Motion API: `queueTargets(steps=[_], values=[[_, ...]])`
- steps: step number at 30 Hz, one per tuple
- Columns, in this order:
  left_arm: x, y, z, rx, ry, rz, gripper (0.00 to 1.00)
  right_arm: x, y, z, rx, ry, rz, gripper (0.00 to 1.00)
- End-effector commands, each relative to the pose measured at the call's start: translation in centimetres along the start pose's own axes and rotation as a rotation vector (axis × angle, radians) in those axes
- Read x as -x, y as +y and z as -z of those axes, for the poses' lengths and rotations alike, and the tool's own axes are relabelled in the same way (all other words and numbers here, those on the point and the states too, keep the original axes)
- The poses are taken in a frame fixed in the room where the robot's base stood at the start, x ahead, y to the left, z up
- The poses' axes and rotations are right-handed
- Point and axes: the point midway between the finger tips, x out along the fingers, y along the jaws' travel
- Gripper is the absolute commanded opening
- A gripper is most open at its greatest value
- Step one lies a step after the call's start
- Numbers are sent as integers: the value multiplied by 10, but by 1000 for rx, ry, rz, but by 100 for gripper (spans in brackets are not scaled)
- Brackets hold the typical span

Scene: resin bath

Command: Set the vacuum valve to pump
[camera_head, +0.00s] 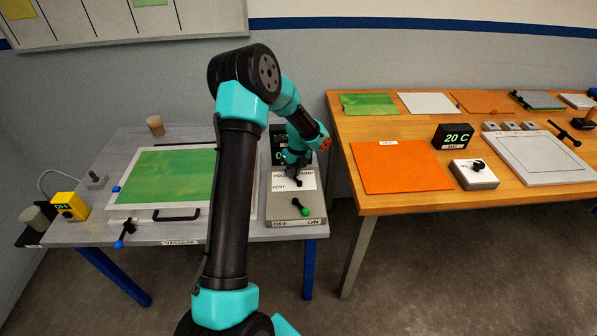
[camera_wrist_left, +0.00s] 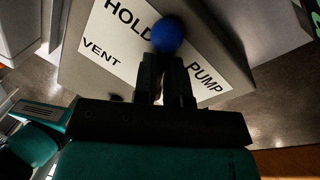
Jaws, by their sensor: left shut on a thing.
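The vacuum valve's label plate (camera_head: 280,186) lies on top of a grey control box (camera_head: 283,215) at the right of the grey table. In the left wrist view the plate (camera_wrist_left: 113,40) reads HOLD, PUMP and VENT. The valve's blue ball knob (camera_wrist_left: 168,35) lies at the fingertips, between the words HOLD and PUMP. My left gripper (camera_head: 297,180) reaches down over the plate and hides most of the valve in the head view. Its fingers (camera_wrist_left: 166,66) are shut on the valve handle. My right gripper is not in view.
A green-knobbed lever (camera_head: 302,208) marked OFF and ON sits just in front of the plate. A tray with a green sheet (camera_head: 172,178) and black handle (camera_head: 177,215) lies to the left. A wooden table (camera_head: 385,203) with panels and devices stands right, across a gap.

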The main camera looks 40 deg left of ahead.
Motion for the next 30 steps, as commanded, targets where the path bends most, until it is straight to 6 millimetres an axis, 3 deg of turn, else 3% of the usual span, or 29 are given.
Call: queueTargets(steps=[1, 6, 7, 15, 23, 30], values=[[3, 1, -8, 5, -12, 8, 0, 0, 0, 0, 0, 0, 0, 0], [3, 1, -8, 6, -12, 8, 0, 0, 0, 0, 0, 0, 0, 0], [3, 1, -8, 6, -12, 8, 13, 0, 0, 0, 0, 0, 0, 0], [2, 0, -6, 6, -9, 7, 38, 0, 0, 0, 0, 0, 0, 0], [2, 0, -4, 3, -6, 4, 38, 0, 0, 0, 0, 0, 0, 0], [20, -1, -3, 4, -6, 5, 38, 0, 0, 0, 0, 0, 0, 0]])
